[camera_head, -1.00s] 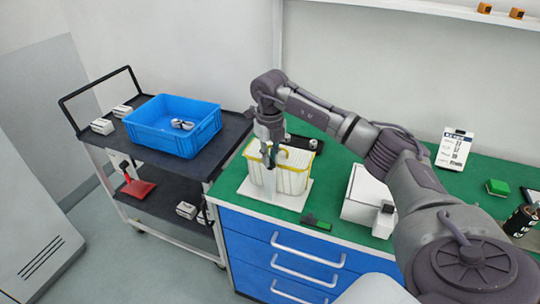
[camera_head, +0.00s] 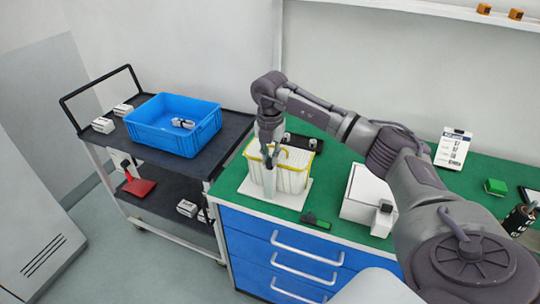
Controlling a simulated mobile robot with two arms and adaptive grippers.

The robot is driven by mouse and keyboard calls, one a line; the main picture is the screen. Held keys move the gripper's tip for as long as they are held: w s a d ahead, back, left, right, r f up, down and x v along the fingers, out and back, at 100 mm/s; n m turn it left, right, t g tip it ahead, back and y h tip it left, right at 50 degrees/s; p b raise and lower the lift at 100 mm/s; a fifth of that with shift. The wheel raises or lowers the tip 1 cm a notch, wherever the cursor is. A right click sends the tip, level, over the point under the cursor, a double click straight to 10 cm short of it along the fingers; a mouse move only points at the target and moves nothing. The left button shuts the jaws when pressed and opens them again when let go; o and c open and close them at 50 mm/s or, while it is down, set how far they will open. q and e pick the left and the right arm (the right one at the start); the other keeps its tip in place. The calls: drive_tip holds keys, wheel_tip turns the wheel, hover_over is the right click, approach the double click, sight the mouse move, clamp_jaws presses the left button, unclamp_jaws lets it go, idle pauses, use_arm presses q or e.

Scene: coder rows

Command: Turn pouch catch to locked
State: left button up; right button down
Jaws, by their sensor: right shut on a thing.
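The white ribbed pouch (camera_head: 294,179) with a yellow rim stands upright on a white base plate (camera_head: 256,191) at the left front of the green bench. My right gripper (camera_head: 269,171) points down at the pouch's front left side. Its fingers are together on the pouch catch, which they and the pouch hide almost fully, so I cannot tell the catch's angle. My left gripper is not in view.
A white box (camera_head: 367,194) stands right of the pouch, and a small black and green item (camera_head: 316,221) lies at the bench's front edge. A blue crate (camera_head: 172,144) sits on the dark cart at left.

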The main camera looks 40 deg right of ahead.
sight(270, 159)
drive_tip(key=shift+r+m, duration=0.1)
drive_tip(key=shift+m, duration=0.5)
drive_tip(key=c, duration=1.2)
unclamp_jaws()
drive_tip(key=shift+o, duration=0.2)
wheel_tip(270, 159, up, 12)
